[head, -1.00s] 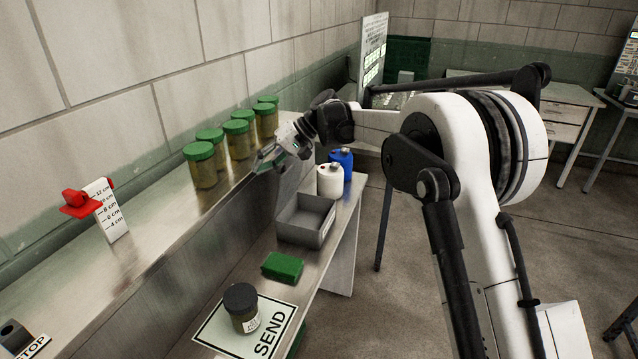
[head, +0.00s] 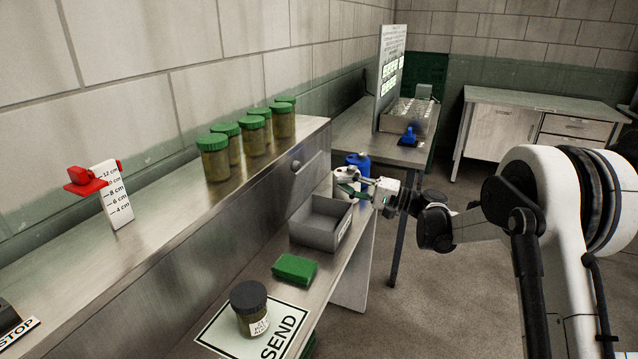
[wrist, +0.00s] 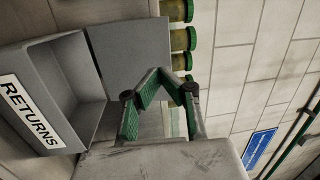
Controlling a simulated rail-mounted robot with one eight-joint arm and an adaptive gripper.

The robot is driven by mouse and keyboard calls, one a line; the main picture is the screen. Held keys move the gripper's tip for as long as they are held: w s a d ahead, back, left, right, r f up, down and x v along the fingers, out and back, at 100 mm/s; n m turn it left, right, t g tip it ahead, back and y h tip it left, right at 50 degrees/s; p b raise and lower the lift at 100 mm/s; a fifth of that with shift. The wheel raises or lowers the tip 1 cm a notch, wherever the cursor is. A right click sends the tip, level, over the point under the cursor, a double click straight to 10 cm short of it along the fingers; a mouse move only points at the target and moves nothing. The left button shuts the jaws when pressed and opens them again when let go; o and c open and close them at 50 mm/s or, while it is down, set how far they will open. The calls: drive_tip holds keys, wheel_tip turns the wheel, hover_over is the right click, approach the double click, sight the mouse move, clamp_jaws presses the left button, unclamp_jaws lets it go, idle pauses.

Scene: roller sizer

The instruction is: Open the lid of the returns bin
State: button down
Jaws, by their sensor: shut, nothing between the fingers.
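The returns bin (head: 318,236) is a grey box on the lower bench. Its top is open and I see into its empty inside. In the wrist view the bin (wrist: 65,70) shows its RETURNS label. A flat grey panel (wrist: 125,50) rises from the bin's far edge there and looks like the lid standing open; I cannot be sure where it is joined. My gripper (head: 350,182) is apart from the bin, at its far right near the bottles. In the wrist view my gripper (wrist: 168,77) has its green-padded fingers shut and empty.
Several green-lidded jars (head: 214,160) stand on the upper shelf. A white bottle (head: 345,181) and a blue bottle (head: 359,162) stand beyond the bin. The floor at right is clear.

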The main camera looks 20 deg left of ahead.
drive_tip(key=m+t+y, duration=0.1)
drive_tip(key=m+t, duration=0.1)
approach(309, 170)
drive_tip(key=b+x, duration=0.1)
drive_tip(key=x, duration=0.6)
drive_tip(key=shift+w+a, duration=0.1)
drive_tip(key=shift+a, duration=0.2)
